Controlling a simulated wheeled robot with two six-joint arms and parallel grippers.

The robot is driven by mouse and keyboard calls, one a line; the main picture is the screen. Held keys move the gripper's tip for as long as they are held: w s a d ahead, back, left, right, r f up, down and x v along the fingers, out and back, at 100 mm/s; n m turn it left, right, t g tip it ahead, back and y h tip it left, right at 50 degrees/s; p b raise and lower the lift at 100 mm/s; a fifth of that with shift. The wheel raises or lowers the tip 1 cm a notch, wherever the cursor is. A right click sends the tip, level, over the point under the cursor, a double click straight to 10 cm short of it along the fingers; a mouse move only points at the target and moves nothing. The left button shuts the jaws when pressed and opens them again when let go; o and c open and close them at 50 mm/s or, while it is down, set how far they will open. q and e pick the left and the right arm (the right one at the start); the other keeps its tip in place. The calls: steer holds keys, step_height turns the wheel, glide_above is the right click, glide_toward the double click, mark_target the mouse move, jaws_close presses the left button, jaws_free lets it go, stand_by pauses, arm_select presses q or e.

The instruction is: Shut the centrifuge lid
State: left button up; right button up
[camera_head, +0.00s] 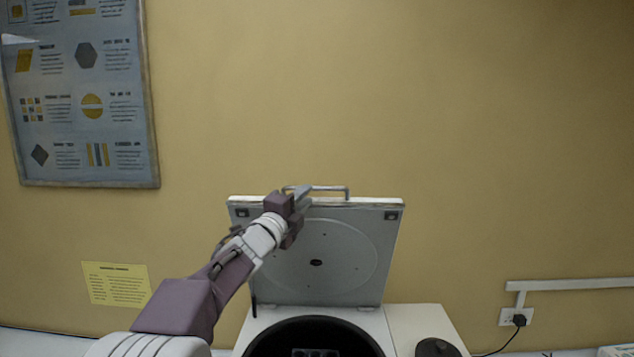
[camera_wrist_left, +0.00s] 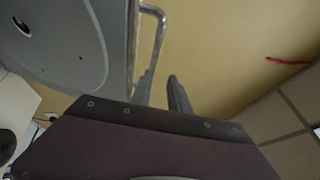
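The centrifuge lid (camera_head: 360,240) stands raised at the back of the white centrifuge (camera_head: 405,320), its grey inner face turned toward me. The dark round bowl (camera_head: 300,330) shows below it. A metal handle (camera_head: 330,187) runs along the lid's top edge. My left gripper (camera_head: 299,194) is at the left end of this handle, in front of the lid. In the left wrist view, the two fingers (camera_wrist_left: 162,95) stand apart with a gap between them, close to the handle (camera_wrist_left: 161,28). I cannot tell whether they touch it. My right gripper is not in view.
A tan wall stands behind the centrifuge, with a poster (camera_head: 80,90) and a yellow notice (camera_head: 117,284). A dark round knob (camera_head: 437,348) is at the centrifuge's front right. A plug with a cable (camera_head: 519,320) is at the right. The space above the lid is clear.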

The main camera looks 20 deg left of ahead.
mark_target(317, 187)
arm_select(q)
steer(key=p+x, duration=0.1)
steer(key=x, duration=0.2)
steer(key=f+p+x, duration=0.1)
steer(key=x, duration=0.2)
steer(key=f+p+x, duration=0.1)
steer(key=p+x, duration=0.1)
steer(key=x, duration=0.1)
steer(key=shift+w+a, duration=0.1)
steer(key=shift+w, duration=0.5)
steer(key=shift+s+a+r, duration=0.1)
steer(key=shift+s+r, duration=0.15)
steer(key=shift+s, duration=0.3)
steer(key=shift+c, duration=0.6)
steer(key=shift+s, duration=0.25)
jaws_close()
steer(key=shift+w, duration=0.1)
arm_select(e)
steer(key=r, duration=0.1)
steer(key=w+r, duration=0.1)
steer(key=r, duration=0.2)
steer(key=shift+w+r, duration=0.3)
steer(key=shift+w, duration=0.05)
arm_select(q)
steer(key=shift+r, duration=0.25)
